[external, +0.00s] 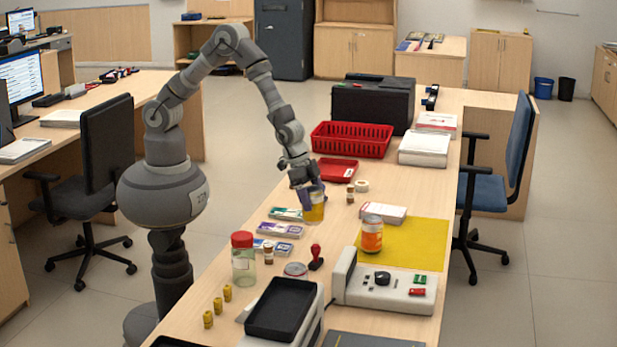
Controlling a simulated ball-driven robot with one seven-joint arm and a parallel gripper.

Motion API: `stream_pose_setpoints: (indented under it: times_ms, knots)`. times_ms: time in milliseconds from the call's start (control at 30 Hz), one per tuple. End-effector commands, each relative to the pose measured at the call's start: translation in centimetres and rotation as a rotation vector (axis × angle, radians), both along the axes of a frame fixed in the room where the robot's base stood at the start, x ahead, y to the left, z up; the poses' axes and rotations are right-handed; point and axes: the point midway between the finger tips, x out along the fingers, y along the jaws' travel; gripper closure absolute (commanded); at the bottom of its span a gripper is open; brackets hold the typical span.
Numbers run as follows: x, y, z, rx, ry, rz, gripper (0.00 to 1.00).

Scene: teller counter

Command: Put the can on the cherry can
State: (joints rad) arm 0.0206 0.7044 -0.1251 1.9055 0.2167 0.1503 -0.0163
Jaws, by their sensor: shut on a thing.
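My gripper (308,188) points down over the middle of the counter and is shut on a yellow-orange can (315,212). The can is upright; I cannot tell whether its base touches the counter. An orange-red can (372,238) with a pale lid stands upright to the right, at the left part of the yellow mat (425,240). It looks like the cherry can, but its label is too small to read. My gripper and the held can are apart from it, to its left and farther back.
A white box (382,213) lies between the cans' area and the back. A grey device (385,285), a red-handled stamp (316,258) and a red-lidded jar (243,262) stand in front. Red trays (350,140) are behind. The mat's right part is clear.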

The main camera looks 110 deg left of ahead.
Motion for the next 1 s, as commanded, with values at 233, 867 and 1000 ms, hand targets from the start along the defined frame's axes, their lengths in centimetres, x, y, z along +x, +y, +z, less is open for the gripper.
stream_pose_setpoints:
  times_ms: [233, 867, 1000]
  knots:
    - [4.8, -14.6, 5.8, -0.001, -0.002, -0.246, 0.73]
    - [4.0, -30.8, 10.2, -0.022, 0.014, -0.499, 0.73]
    - [4.0, -30.8, 7.8, -0.023, 0.013, -0.499, 0.73]
